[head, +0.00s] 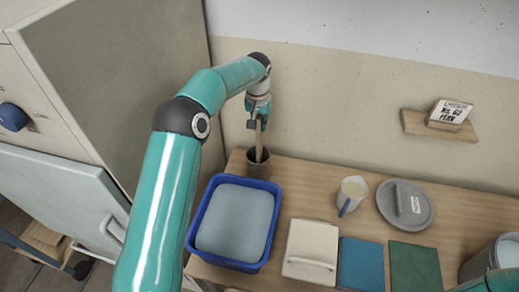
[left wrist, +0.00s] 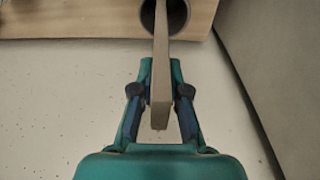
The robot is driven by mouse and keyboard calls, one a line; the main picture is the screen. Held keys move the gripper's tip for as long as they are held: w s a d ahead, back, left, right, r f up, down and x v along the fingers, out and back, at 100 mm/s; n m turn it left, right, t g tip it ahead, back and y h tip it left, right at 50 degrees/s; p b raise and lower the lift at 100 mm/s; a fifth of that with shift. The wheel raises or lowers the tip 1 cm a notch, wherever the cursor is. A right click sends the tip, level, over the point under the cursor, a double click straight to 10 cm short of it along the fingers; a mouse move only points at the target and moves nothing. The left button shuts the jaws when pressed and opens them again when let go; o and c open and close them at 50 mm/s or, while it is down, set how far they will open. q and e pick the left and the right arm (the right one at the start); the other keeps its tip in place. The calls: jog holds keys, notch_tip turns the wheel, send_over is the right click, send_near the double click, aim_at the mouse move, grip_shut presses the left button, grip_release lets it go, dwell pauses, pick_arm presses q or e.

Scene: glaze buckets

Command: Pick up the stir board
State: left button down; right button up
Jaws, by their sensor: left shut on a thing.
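The stir board (head: 259,146) is a narrow light-wood strip standing in a dark round pot (head: 258,166) at the back left of the bench. My left gripper (head: 257,122) is shut on its upper part, above the pot. In the left wrist view the stir board (left wrist: 161,60) runs between the fingers of the left gripper (left wrist: 160,82), and its far end reaches into the mouth of the pot (left wrist: 176,15). The board's lower end is hidden inside the pot. My right gripper is not visible in either view.
A blue tub (head: 203,229) with pale contents stands in front of the pot. A jug (head: 352,190), a grey lid (head: 419,211), a cream lidded box (head: 311,245), blue and green slabs (head: 361,262) (head: 414,265) and a bucket (head: 483,262) occupy the bench. A wall shelf (head: 415,124) is at right.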

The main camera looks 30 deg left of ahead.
pick_arm(q)
jog(key=shift+r, duration=0.1)
jog(key=shift+w+r, duration=0.1)
jog(key=shift+r, duration=0.7)
notch_tip(320, 180, up, 7)
notch_tip(320, 180, up, 11)
jog(key=p, duration=0.6)
jog(key=shift+r+p, duration=0.15)
jog(key=shift+p, duration=0.25)
jog(key=shift+s, duration=0.2)
